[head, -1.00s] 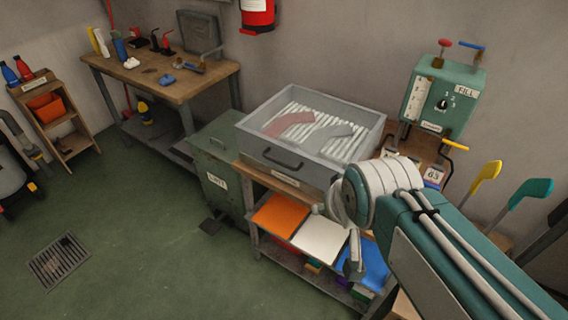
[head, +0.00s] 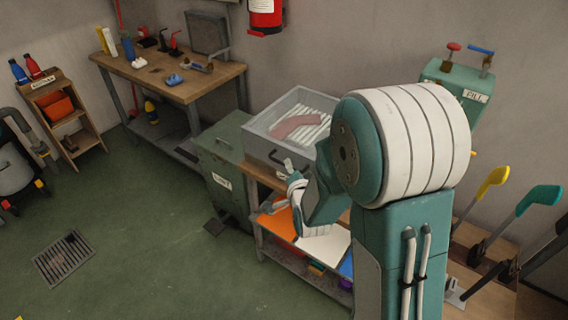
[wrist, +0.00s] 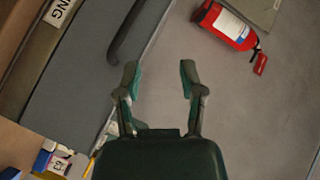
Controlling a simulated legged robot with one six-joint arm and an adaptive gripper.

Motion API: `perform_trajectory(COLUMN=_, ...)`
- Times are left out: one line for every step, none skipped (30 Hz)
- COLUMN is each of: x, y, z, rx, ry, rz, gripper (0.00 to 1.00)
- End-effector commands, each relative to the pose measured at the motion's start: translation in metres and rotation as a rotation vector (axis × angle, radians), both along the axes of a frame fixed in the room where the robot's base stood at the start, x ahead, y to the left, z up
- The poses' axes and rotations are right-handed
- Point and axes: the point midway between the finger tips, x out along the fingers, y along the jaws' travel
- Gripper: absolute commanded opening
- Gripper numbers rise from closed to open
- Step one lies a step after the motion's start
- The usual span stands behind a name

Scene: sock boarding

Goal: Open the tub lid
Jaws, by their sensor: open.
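The tub (head: 268,149) is a grey box on a wooden stand, with pale slats and a reddish sock shape visible through its top. I cannot tell the lid's edge from the box. A dark bar handle (wrist: 130,36) shows on its grey face in the wrist view. My gripper (wrist: 158,82) is open and empty, with the handle just beyond and left of its fingertips, not between them. In the head view my gripper (head: 288,167) is small and beside the tub's front. My arm hides the tub's right part.
A green bin (head: 222,163) stands left of the tub. Orange and white sheets (head: 322,244) lie on the shelf below. A green dispenser (head: 452,88) is behind my arm. Yellow (head: 491,181) and teal (head: 541,197) paddles stand at right. The floor at left is mostly clear.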

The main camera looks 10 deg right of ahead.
Motion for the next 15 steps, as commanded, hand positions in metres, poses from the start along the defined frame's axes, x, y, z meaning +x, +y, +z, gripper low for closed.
perform_trajectory(x=0.001, y=0.001, z=-0.014, rx=0.039, ry=-0.026, rz=-0.01, gripper=0.51)
perform_trajectory(x=0.002, y=0.002, z=-0.02, rx=0.066, ry=-0.049, rz=-0.016, gripper=0.51)
perform_trajectory(x=0.002, y=0.002, z=-0.026, rx=0.101, ry=-0.081, rz=-0.023, gripper=0.51)
perform_trajectory(x=0.002, y=0.003, z=-0.032, rx=0.128, ry=-0.104, rz=-0.028, gripper=0.51)
perform_trajectory(x=0.001, y=0.003, z=-0.037, rx=0.154, ry=-0.129, rz=-0.031, gripper=0.51)
perform_trajectory(x=-0.001, y=0.004, z=-0.043, rx=0.189, ry=-0.16, rz=-0.033, gripper=0.51)
perform_trajectory(x=-0.002, y=0.004, z=-0.048, rx=0.215, ry=-0.182, rz=-0.035, gripper=0.51)
perform_trajectory(x=-0.004, y=0.005, z=-0.053, rx=0.24, ry=-0.205, rz=-0.036, gripper=0.51)
perform_trajectory(x=-0.007, y=0.005, z=-0.058, rx=0.272, ry=-0.233, rz=-0.036, gripper=0.51)
perform_trajectory(x=-0.01, y=0.006, z=-0.062, rx=0.294, ry=-0.254, rz=-0.036, gripper=0.51)
perform_trajectory(x=-0.012, y=0.006, z=-0.065, rx=0.314, ry=-0.272, rz=-0.035, gripper=0.51)
perform_trajectory(x=-0.015, y=0.006, z=-0.069, rx=0.337, ry=-0.294, rz=-0.033, gripper=0.51)
perform_trajectory(x=-0.017, y=0.006, z=-0.071, rx=0.352, ry=-0.308, rz=-0.031, gripper=0.51)
perform_trajectory(x=-0.019, y=0.006, z=-0.072, rx=0.365, ry=-0.32, rz=-0.029, gripper=0.51)
perform_trajectory(x=-0.021, y=0.006, z=-0.074, rx=0.377, ry=-0.332, rz=-0.027, gripper=0.51)
